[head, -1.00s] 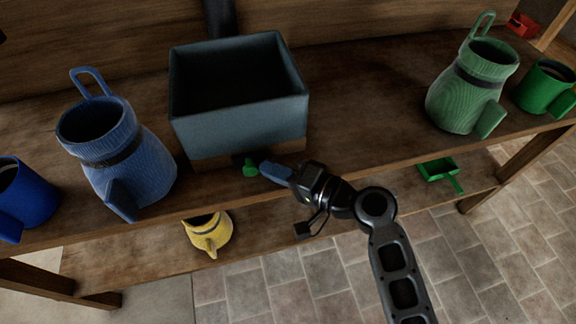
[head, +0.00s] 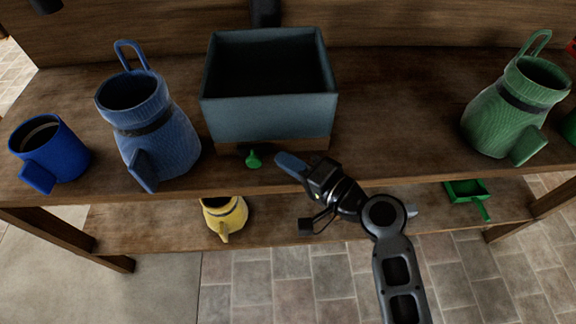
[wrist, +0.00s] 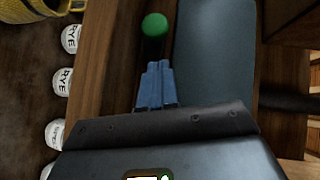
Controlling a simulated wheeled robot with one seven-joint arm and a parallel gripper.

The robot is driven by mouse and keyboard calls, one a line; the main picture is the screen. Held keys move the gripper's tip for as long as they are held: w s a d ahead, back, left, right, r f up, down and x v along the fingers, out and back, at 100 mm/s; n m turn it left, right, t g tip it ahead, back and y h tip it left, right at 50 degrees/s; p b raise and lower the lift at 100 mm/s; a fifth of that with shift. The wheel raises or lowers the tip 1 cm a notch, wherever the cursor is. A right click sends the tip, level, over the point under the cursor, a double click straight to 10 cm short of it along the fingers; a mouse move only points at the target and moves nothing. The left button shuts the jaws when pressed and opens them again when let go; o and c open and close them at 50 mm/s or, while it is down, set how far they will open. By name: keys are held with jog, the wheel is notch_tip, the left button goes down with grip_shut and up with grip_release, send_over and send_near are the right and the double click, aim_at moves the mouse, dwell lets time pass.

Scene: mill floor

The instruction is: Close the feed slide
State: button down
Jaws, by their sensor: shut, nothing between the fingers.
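The feed box is a grey-blue open-topped bin (head: 262,118) on a wooden base at the middle of the bench; it also shows in the wrist view (wrist: 215,60). A green knob (head: 253,159) sticks out at the front of its base, below the bin. I take it as the slide's knob; the slide itself is hidden. In the wrist view the knob (wrist: 154,25) is ahead of my fingertips with a gap. My gripper (head: 280,158) has blue fingers, shut and empty, just right of the knob and in front of the base; the fingers (wrist: 156,70) touch each other.
A blue sack (head: 160,145) and a blue mug (head: 62,155) stand left of the bin. A green sack (head: 495,125) stands at right. Below are a yellow jug (head: 224,214), a green scoop (head: 466,192) and white RYE-marked round objects (wrist: 60,82). The bench between bin and green sack is clear.

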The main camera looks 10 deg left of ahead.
jog(key=b+v, duration=0.1)
jog(key=v, duration=0.9)
jog(key=shift+w+d, duration=0.15)
jog(key=shift+d, duration=0.4)
jog(key=s+d+f+m+t+h, duration=0.1)
jog(key=s+d+f+t+h, duration=0.1)
jog(key=s+d+f+h, duration=0.45)
jog(key=s+d+f+m+t+h, duration=0.1)
jog(key=s+d+t+h, duration=0.15)
jog(key=s+d, duration=0.5)
jog(key=s+d+r+n+t+h, duration=0.1)
jog(key=s+d+r+n+h, duration=0.1)
jog(key=s+r, duration=0.5)
jog(key=s+d+r+n+t+h, duration=0.1)
jog(key=s+d+r+n+h, duration=0.1)
jog(key=s+r, duration=0.5)
jog(key=s+d+n, duration=0.1)
jog(key=s+d, duration=0.1)
jog(key=s, duration=0.1)
jog(key=shift+r+n+h, duration=0.15)
jog(key=shift+n+h, duration=0.25)
